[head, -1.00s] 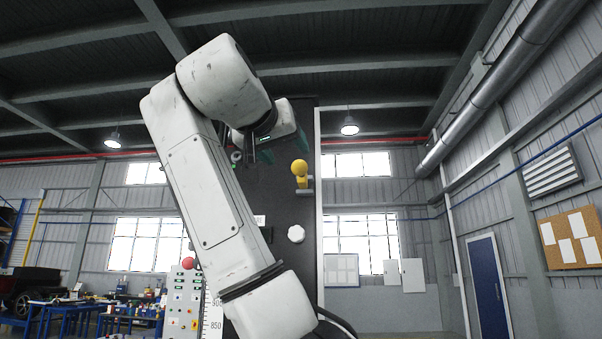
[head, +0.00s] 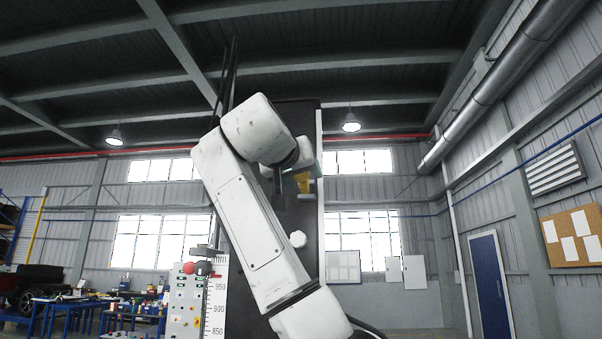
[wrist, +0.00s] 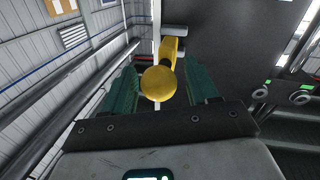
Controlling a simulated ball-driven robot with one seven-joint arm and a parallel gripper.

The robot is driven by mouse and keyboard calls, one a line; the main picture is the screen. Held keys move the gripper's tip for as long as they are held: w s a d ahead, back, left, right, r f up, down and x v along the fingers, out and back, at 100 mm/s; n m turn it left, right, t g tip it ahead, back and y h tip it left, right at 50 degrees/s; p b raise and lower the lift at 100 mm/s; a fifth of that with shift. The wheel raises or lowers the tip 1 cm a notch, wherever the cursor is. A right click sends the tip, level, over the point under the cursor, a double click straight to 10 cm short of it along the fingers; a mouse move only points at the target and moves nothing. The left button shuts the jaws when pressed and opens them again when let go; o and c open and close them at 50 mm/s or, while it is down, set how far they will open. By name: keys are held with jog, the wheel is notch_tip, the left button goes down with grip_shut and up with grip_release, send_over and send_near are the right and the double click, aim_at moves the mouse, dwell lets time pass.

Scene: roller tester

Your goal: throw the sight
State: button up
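A yellow lever with a round ball knob (wrist: 158,83) stands out from a dark panel (wrist: 225,45). In the head view the yellow lever (head: 303,183) is partly hidden behind my gripper (head: 310,165). In the wrist view my gripper (wrist: 160,70) has its two green fingers apart, one on each side of the yellow knob. It looks open, and I cannot tell whether either finger touches the knob. Nothing in view is labelled as the sight.
A white faceted knob (head: 298,239) is on the dark panel below the lever. A scale board (head: 214,300) and a control box with a red button (head: 187,268) stand to the left. Round fittings (wrist: 260,92) show right of the gripper in the wrist view.

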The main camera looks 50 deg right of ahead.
grip_shut()
dwell(0.3)
jog(key=shift+w+r+p, duration=0.1)
jog(key=shift+p, duration=0.2)
